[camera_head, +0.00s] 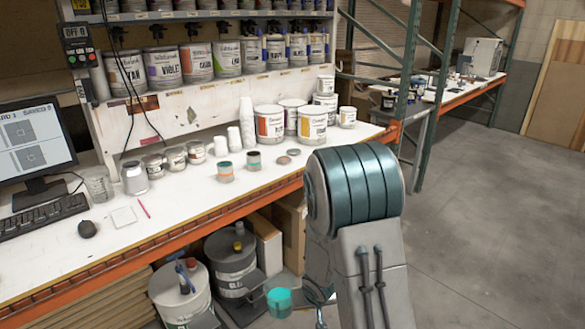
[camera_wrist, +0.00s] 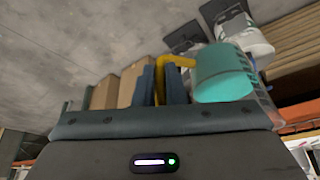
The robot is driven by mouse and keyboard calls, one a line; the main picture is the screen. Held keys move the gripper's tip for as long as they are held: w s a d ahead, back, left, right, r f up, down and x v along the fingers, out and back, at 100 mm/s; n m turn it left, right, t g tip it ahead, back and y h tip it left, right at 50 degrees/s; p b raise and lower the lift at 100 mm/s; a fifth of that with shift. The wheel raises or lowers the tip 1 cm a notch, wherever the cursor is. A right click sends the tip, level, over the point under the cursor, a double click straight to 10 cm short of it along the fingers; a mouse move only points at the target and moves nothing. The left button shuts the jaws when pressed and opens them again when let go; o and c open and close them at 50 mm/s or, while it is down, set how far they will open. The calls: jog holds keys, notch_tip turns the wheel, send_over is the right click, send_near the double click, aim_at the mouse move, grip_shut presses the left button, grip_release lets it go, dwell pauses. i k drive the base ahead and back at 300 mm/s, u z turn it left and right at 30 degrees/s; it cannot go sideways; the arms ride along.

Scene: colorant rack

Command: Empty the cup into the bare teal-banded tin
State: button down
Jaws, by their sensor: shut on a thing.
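A teal cup (camera_head: 279,304) hangs low in front of the bench, near the drums; its contents cannot be made out. In the wrist view the cup (camera_wrist: 223,76) is beside my gripper (camera_wrist: 160,88), whose two dark fingers are shut on its yellow handle (camera_wrist: 174,61). In the head view my arm mostly hides the gripper. Two small tins stand on the bench: one with orange and teal colouring (camera_head: 225,173) and, to its right, a dark-topped one with a teal band (camera_head: 254,161). I cannot tell what is in them. The cup is apart from both.
Two flat round lids (camera_head: 284,160) lie right of the tins. White paper cups (camera_head: 247,125) and large paint cans (camera_head: 269,127) stand behind. The orange bench edge (camera_head: 200,232) lies between the cup and the tins. Drums (camera_head: 233,268) stand below; open floor (camera_head: 480,230) is at right.

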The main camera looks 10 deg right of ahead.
aim_at(254, 158)
jog(key=z, duration=0.25)
jog(key=i, duration=1.35)
jog(key=u, duration=0.6)
